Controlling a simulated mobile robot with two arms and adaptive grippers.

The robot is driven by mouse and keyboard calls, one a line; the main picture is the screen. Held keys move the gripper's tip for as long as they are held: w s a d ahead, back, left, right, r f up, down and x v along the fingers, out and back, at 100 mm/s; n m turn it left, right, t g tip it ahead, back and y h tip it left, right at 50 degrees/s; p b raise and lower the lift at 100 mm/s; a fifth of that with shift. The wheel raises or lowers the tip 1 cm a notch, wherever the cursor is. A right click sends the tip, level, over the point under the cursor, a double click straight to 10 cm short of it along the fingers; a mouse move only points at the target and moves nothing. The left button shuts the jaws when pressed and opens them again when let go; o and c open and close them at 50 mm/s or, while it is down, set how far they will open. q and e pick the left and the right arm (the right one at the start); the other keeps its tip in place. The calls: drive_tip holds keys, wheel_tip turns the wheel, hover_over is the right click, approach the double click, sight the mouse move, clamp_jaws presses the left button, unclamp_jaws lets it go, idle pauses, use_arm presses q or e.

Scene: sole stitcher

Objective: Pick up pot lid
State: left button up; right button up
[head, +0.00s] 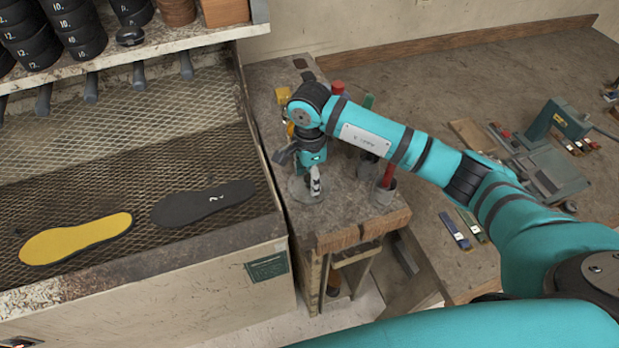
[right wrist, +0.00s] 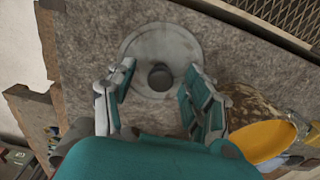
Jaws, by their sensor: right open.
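The pot lid (right wrist: 147,43) is a round, flat grey disc with a dark round knob in its middle. It lies on the worn bench top, and its edge also shows in the head view (head: 299,195), partly hidden by my right gripper. My right gripper (head: 315,180) points down over the lid. In the right wrist view the right gripper (right wrist: 157,88) is open, with one finger on each side of the knob and nothing between them. I cannot tell whether the fingertips touch the lid.
Cups with red-handled tools (head: 383,190) stand right of the lid, near the bench edge (head: 365,228). A yellow object (right wrist: 262,140) is close to the gripper. Left is a mesh tray with a yellow sole (head: 75,240) and a black sole (head: 203,203), below a shelf (head: 170,40).

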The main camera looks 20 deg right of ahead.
drive_tip(key=shift+f, duration=0.1)
drive_tip(key=shift+c, duration=0.4)
clamp_jaws()
